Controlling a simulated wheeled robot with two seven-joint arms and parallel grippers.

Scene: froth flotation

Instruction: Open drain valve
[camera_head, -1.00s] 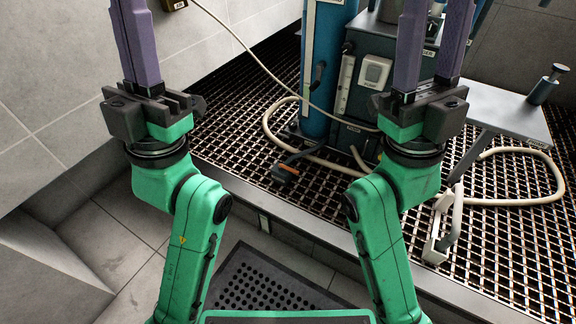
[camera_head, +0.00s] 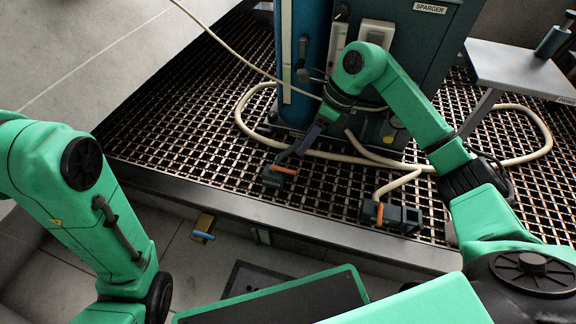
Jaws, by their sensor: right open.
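A dark valve with an orange handle (camera_head: 279,173) sits on the grating at the end of a dark pipe from the blue column. A second dark valve with an orange handle (camera_head: 387,214) ends a cream hose to the right. A brass valve with a blue handle (camera_head: 203,229) is below the grating's front edge. I cannot read which is the drain valve. My right gripper (camera_head: 303,144) points down and left, its purple fingers just above and right of the first valve, seen edge-on. I cannot tell if it touches the pipe. My left gripper is out of view.
The blue column (camera_head: 303,60) and dark sparger cabinet (camera_head: 425,50) stand behind my right gripper. A cream hose (camera_head: 243,110) loops on the grating (camera_head: 180,140). A grey side table (camera_head: 515,70) stands at right. Grating left of the valve is clear.

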